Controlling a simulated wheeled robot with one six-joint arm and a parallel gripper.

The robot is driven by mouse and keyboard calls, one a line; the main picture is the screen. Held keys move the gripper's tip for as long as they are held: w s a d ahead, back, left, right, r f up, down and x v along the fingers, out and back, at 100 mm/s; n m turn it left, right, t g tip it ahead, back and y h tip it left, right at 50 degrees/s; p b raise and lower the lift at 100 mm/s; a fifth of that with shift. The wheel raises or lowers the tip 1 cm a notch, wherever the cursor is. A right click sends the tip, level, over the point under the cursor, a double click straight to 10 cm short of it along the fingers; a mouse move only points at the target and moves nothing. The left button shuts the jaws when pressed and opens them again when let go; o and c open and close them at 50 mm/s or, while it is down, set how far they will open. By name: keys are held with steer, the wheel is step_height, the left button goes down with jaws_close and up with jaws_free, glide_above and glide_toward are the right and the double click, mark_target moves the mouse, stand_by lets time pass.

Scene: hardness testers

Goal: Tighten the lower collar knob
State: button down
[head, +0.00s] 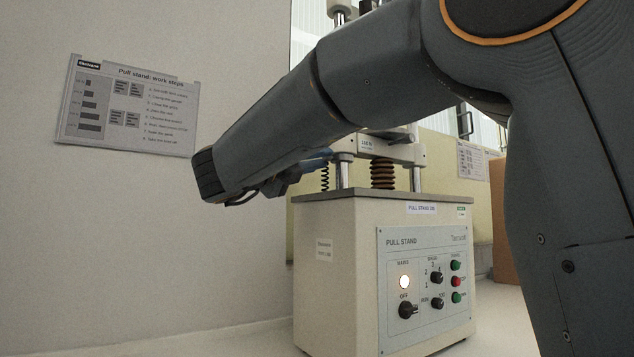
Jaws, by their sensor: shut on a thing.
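The pull stand (335,240) is a cream machine with a grey top plate and two bright upright columns. My gripper (322,158) reaches in from the left, beside the left column (343,173) just above the top plate. Its bluish fingers are partly hidden by my own arm. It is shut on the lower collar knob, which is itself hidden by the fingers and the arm. A light crosshead (405,151) spans the columns, with a brown bellows-like part (383,174) under it.
The front panel (425,280) has a lit round lamp (404,282), dark rotary knobs and green and red buttons. A work-steps sheet (128,105) hangs on the left wall. A brown box (503,218) stands behind at right. My arm crosses over the stand and hides its upper part.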

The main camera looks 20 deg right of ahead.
steer(key=m+h+b, duration=0.1)
steer(key=m+b, duration=0.1)
steer(key=b, duration=0.1)
steer(key=m+g+h+b, duration=0.1)
steer(key=m+b, duration=0.1)
steer(key=b, duration=0.2)
steer(key=f+m+g+b, duration=0.1)
steer(key=m+b, duration=0.2)
steer(key=shift+w+h+b, duration=0.35)
steer(key=shift+h, duration=0.05)
steer(key=m+g+b, duration=0.1)
steer(key=m+b, duration=0.1)
steer(key=m+g+h+b, duration=0.1)
steer(key=m+b, duration=0.1)
steer(key=shift+w+a+r+m+b, duration=0.1)
steer(key=shift+a+r+m+b, duration=0.05)
steer(key=shift+m+b, duration=0.15)
steer(key=shift+r+m+g+b, duration=0.15)
steer(key=shift+m+g+b, duration=0.15)
steer(key=shift+g, duration=0.1)
steer(key=c, duration=1.7)
jaws_free()
steer(key=shift+o, duration=0.2)
steer(key=p+v, duration=0.2)
steer(key=v, duration=0.5)
steer(key=shift+a+f, duration=0.25)
steer(key=shift+a, duration=0.05)
